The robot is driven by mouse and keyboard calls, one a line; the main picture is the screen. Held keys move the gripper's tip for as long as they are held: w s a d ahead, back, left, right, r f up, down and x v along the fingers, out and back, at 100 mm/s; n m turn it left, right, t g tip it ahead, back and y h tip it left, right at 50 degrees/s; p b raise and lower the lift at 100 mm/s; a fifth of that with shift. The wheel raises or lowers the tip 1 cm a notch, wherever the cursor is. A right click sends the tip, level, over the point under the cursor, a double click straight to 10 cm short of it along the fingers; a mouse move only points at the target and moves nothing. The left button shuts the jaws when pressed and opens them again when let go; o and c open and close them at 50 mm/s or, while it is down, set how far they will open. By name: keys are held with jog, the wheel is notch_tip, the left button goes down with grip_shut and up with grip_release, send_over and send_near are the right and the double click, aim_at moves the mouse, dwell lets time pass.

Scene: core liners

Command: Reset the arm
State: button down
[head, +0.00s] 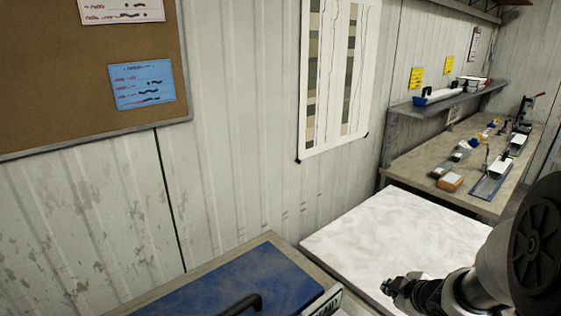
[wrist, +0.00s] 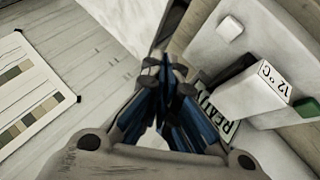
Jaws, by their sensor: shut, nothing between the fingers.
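My gripper (head: 390,287) is at the lower right of the head view, dark and seen small at the end of my arm. It appears over the near part of a white marbled surface (head: 375,235). In the wrist view my gripper (wrist: 166,72) fills the middle, its blue-padded fingers brought together. The fingers are shut with nothing between them. Nothing is seen hanging from or touching the gripper.
A blue lid (head: 235,283) with a black handle (head: 241,304) lies at the bottom. A cluttered bench (head: 415,168) stands beyond, under a shelf (head: 440,98). A strip chart (head: 340,75) hangs on the wall.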

jog(key=s+a+r+m+g+h, duration=0.1)
jog(key=s+a+r+m+h, duration=0.25)
jog(key=s+r+m, duration=0.65)
jog(key=s+a+r+g+y, duration=0.3)
jog(key=s+a, duration=0.9)
jog(key=s, duration=0.3)
jog(key=shift+s+r+m, duration=0.25)
jog(key=shift+s+m, duration=0.15)
jog(key=shift+a+y, duration=0.1)
jog(key=shift+y, duration=0.15)
